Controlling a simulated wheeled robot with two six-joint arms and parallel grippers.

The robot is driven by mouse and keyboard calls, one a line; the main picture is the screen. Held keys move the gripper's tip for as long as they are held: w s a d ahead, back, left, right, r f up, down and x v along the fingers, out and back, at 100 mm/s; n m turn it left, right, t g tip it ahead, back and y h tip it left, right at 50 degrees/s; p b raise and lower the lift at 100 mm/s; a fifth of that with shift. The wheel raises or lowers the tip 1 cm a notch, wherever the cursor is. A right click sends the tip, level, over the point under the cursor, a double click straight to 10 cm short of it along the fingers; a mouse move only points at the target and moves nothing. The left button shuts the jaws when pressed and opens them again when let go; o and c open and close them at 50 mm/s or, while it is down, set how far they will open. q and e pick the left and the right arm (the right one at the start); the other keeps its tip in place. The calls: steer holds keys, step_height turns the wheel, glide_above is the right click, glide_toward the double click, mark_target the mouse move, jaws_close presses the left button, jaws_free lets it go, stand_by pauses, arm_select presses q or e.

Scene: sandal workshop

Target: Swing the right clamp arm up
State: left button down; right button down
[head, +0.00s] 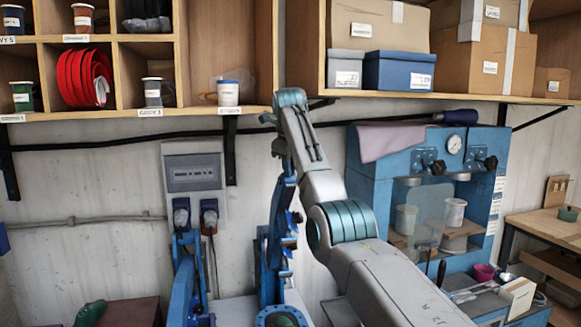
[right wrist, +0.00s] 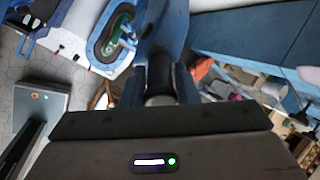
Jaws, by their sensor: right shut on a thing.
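The right clamp arm (head: 282,205) is blue and stands nearly upright at the middle of the head view. My right gripper (head: 283,150) is at its upper end, partly hidden by my own wrist. In the right wrist view, the fingers of my right gripper (right wrist: 159,84) are closed around a dark, rounded part at the end of the blue clamp arm (right wrist: 166,28). A blue-rimmed sole-shaped plate (right wrist: 112,40) with a green piece lies beside it. A similar blue arm (head: 182,280) stands to the left. My left gripper is out of view.
A blue machine (head: 480,190) with a gauge stands close on the right. A grey panel (head: 193,172) is on the wall behind.

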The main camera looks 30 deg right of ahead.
steer(key=c, duration=1.2)
jaws_free()
steer(key=shift+f, duration=0.1)
steer(key=shift+s+r+b, duration=0.1)
steer(key=shift+r+b, duration=0.25)
steer(key=shift+r, duration=0.05)
steer(key=b+v, duration=0.1)
steer(key=v, duration=0.8)
steer(key=shift+r+b, duration=0.4)
steer(key=shift+s+a+r, duration=0.1)
steer(key=shift+s+a, duration=0.05)
steer(key=shift+a, duration=0.05)
